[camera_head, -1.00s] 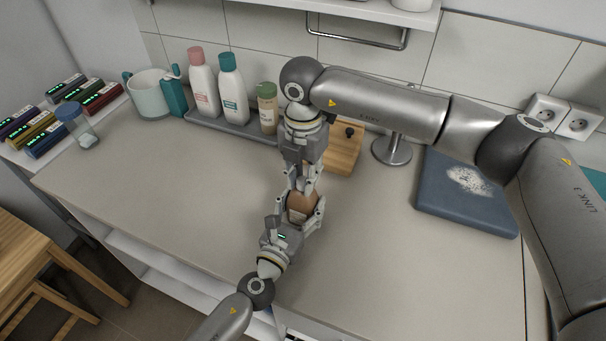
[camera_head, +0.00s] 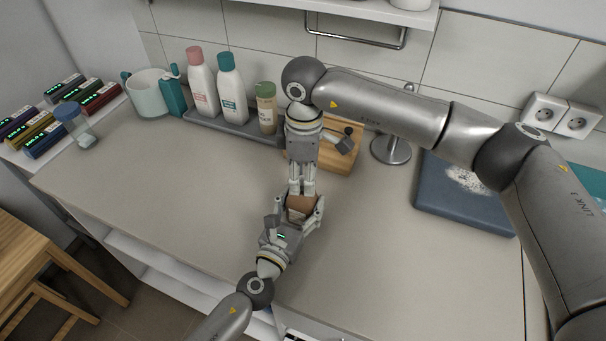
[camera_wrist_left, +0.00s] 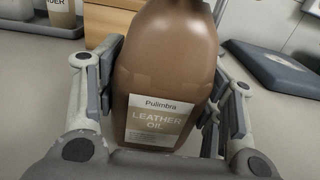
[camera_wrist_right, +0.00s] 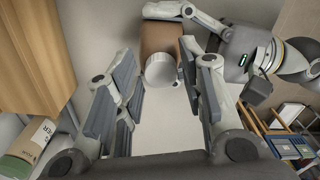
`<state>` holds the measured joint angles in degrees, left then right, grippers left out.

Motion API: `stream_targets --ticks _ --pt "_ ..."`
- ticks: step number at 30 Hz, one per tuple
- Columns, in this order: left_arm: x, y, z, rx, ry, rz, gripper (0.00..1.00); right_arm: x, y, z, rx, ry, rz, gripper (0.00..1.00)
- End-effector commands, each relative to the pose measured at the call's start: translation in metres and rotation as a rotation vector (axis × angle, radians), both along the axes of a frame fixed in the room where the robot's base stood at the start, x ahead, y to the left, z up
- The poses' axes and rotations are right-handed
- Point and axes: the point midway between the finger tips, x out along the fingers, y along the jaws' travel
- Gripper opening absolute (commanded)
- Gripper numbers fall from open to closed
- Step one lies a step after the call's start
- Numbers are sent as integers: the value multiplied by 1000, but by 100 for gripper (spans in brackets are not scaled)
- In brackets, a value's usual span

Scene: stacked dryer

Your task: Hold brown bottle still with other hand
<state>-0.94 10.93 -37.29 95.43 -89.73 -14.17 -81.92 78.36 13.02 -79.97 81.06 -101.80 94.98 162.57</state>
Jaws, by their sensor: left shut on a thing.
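The brown bottle (camera_head: 299,208), labelled leather oil, is held between the fingers of my left gripper (camera_head: 304,203) over the middle of the counter. It fills the middle of the left wrist view (camera_wrist_left: 168,60), with a finger on each side. Its top is out of that view. My right gripper (camera_head: 302,188) reaches in from the back, with its fingers pointing at the bottle's top. In the right wrist view, the white cap (camera_wrist_right: 161,71) shows between the right fingers, which are apart. I cannot tell whether they touch it.
A wooden board (camera_head: 335,155) and a grey tray (camera_head: 225,124) with several bottles stand at the back. A blue slab (camera_head: 455,205) lies at the right. A mug (camera_head: 149,95) and a clear jar (camera_head: 84,137) are at the left. The front left counter is clear.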

Motion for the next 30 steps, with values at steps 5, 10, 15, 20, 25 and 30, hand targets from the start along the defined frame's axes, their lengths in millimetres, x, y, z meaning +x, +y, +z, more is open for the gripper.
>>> stream_targets --ticks 5,10,15,20,25,30 --pt "-1 0 -2 2 2 -1 0 0 0 0 0 1 2 45" --pt "-1 0 -2 3 3 -1 0 -1 1 1 1 1 3 45" --pt "-1 0 -2 3 3 -1 0 0 1 15 1 -2 4 45" --pt "-1 0 -2 3 3 -1 0 0 1 37 1 -2 4 45" --pt "0 0 -2 3 3 -1 0 -1 0 45 0 2 4 45" --pt "-1 0 -2 3 3 -1 0 -1 0 45 1 2 4 43"
